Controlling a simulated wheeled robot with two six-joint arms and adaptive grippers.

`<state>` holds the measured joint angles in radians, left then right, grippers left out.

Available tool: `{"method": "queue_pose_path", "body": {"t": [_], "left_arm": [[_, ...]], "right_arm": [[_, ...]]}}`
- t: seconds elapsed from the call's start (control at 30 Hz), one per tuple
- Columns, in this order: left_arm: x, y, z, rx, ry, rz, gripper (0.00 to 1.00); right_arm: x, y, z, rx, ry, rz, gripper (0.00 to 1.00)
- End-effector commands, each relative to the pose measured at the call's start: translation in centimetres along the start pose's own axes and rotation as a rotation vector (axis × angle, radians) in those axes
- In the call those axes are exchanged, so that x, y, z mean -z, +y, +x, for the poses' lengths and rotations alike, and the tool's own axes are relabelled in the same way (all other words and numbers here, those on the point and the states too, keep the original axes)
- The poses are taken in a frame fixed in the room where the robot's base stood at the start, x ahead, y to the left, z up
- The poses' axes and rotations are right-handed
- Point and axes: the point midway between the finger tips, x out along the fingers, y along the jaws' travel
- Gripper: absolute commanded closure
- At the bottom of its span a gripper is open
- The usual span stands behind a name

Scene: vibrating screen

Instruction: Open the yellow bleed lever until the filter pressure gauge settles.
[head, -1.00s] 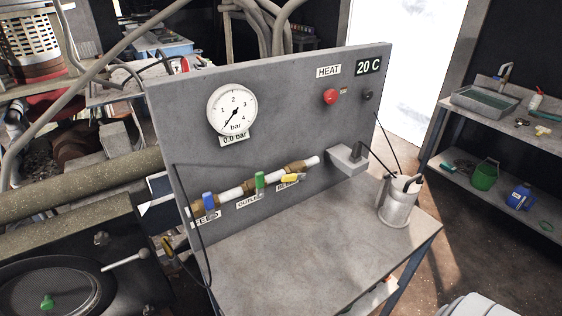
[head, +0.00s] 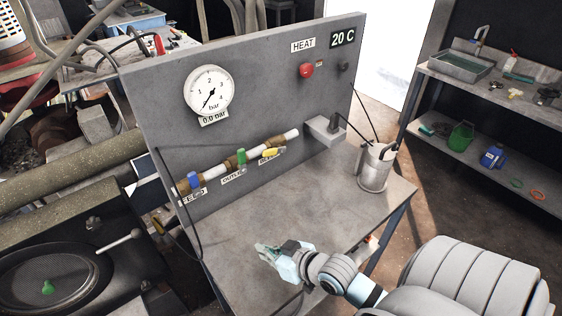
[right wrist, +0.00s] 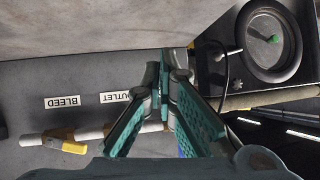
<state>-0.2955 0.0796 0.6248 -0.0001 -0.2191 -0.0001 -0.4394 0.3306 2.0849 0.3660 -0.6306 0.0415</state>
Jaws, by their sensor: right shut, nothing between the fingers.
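The yellow bleed lever (head: 271,152) sits at the right end of the pipe run on the grey panel (head: 300,105). It looks roughly in line with the pipe. The filter pressure gauge (head: 208,92) is on the panel above, its needle at the low end and its label reading 0.0 bar. My right gripper (head: 264,249) is shut and empty over the bench, in front of and below the lever, apart from it. In the right wrist view its fingers (right wrist: 164,72) meet, with the yellow lever (right wrist: 75,147) upside down at lower left. My left gripper is out of view.
A blue lever (head: 194,181) and a green lever (head: 241,158) stand left of the yellow one on the same pipe. A metal jug (head: 376,168) stands at the bench's right side. The bench top (head: 300,205) between gripper and panel is clear. A black cable hangs at the left.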

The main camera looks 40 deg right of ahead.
Motion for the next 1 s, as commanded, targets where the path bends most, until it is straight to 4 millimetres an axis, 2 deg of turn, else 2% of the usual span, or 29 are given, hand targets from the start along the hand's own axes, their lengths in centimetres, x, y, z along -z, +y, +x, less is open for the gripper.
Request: {"method": "queue_pose_path", "body": {"t": [0.07, 0.17, 0.3, 0.4, 0.47, 0.57, 1.0], "left_arm": [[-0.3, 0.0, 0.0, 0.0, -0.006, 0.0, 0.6], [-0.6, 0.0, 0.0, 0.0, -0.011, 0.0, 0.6], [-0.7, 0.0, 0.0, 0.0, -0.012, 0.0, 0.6], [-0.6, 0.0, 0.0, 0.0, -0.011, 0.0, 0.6], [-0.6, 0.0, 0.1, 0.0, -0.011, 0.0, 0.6], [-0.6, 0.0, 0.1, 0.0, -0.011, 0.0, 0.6], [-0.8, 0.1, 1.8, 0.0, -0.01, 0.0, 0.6]], "right_arm": [[2.8, 2.0, 1.1, 0.01, 0.154, 0.043, 1.0], [7.3, 5.9, 1.1, -0.002, 0.392, 0.117, 1.0], [13.2, 13.1, -1.8, -0.074, 0.733, 0.203, 1.0], [15.4, 16.6, -4.2, -0.123, 0.894, 0.231, 1.0], [16.1, 17.5, -4.8, -0.137, 0.936, 0.238, 1.0], [16.9, 17.9, -4.6, -0.14, 0.953, 0.24, 1.0], [23.7, 19.8, 0.7, -0.138, 0.952, 0.24, 1.0]]}}
